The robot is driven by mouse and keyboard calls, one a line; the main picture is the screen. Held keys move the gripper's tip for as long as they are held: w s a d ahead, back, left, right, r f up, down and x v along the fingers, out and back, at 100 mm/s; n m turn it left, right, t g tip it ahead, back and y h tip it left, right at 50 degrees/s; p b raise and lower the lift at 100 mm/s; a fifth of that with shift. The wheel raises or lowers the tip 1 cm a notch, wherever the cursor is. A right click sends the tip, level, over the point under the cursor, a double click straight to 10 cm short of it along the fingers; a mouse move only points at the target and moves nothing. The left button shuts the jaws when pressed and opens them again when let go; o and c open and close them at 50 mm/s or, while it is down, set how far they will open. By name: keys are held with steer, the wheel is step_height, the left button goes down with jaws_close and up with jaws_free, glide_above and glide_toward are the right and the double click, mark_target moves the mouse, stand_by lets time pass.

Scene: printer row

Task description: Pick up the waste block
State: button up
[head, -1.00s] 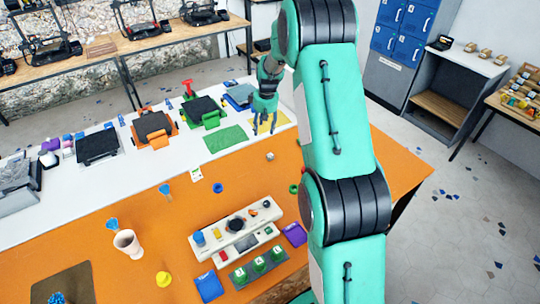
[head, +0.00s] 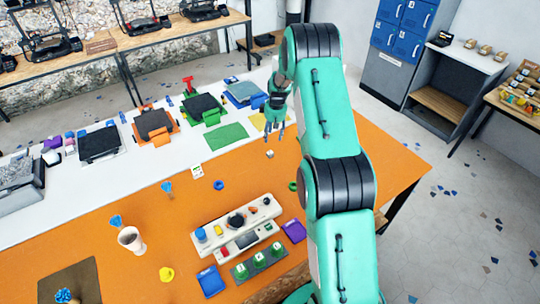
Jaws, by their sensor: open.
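A small pale grey block (head: 270,154) sits on the orange table top (head: 330,190), near the border with the white strip; it is the likeliest waste block, though it is too small to be sure. My gripper (head: 275,135) points down with its fingers apart and empty.
A green mat (head: 227,137) and small printers, one green (head: 206,107) and one orange (head: 154,124), line the white strip. A control panel (head: 237,222), a cup (head: 131,239) and a green ring (head: 292,186) are on the orange surface. Orange space right of my arm is clear.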

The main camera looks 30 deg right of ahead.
glide_above(270, 152)
steer(key=s, duration=0.1)
steer(key=shift+f, duration=4.25)
steer(key=shift+a+f, duration=0.1)
steer(key=shift+w+f, duration=0.2)
steer(key=shift+f, duration=1.05)
steer(key=shift+w+f, duration=0.15)
steer(key=shift+f, duration=1.05)
steer(key=c, duration=0.8)
